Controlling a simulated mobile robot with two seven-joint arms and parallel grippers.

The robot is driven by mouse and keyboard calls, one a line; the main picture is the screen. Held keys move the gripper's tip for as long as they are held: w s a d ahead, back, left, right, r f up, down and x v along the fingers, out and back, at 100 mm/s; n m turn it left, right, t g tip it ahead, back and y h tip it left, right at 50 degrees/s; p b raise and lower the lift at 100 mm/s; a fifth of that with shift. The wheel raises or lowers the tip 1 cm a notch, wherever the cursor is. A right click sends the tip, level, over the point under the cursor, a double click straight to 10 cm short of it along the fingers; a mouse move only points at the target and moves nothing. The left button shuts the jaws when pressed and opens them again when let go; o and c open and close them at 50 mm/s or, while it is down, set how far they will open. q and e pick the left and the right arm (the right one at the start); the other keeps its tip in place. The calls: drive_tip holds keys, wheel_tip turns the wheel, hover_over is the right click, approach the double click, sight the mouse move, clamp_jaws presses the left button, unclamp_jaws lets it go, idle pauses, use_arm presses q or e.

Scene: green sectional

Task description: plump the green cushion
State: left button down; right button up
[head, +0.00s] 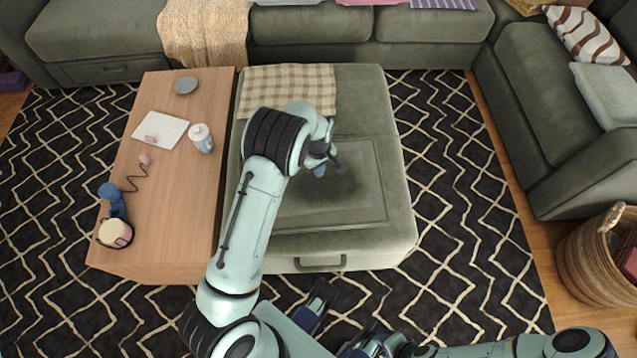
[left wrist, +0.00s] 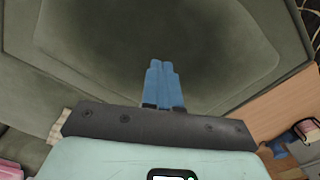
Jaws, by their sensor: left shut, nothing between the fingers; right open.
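A green ottoman (head: 385,215) with a square, seam-edged panel on its top stands in the middle of the head view. Its green top (left wrist: 110,40) fills most of the left wrist view. I cannot tell whether this top is the task's green cushion; a grey-green cushion (head: 606,95) also lies on the right sofa. My left gripper (head: 319,172) is over the ottoman's panel, pointing down at it. In the left wrist view its blue fingers (left wrist: 162,80) are together and empty; contact with the fabric is unclear. My right gripper (head: 342,318) is open and empty, low in front of the ottoman.
A checked cloth (head: 290,85) lies on the ottoman's back left. A wooden table (head: 175,210) on the left holds a bottle (head: 201,138), a white pad, headphones and a mug. Sofas line the back and right. A woven basket (head: 590,260) stands at right.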

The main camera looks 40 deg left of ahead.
use_arm(q)
drive_tip(key=shift+f, duration=0.25)
drive_tip(key=shift+f+b, duration=0.55)
drive_tip(key=shift+f, duration=0.1)
drive_tip(key=shift+f, duration=0.1)
idle(0.5)
drive_tip(key=shift+r+p, duration=0.8)
drive_tip(key=shift+r, duration=0.1)
drive_tip(key=shift+f, duration=0.25)
drive_tip(key=shift+f+b, duration=0.5)
drive_tip(key=shift+b, duration=0.05)
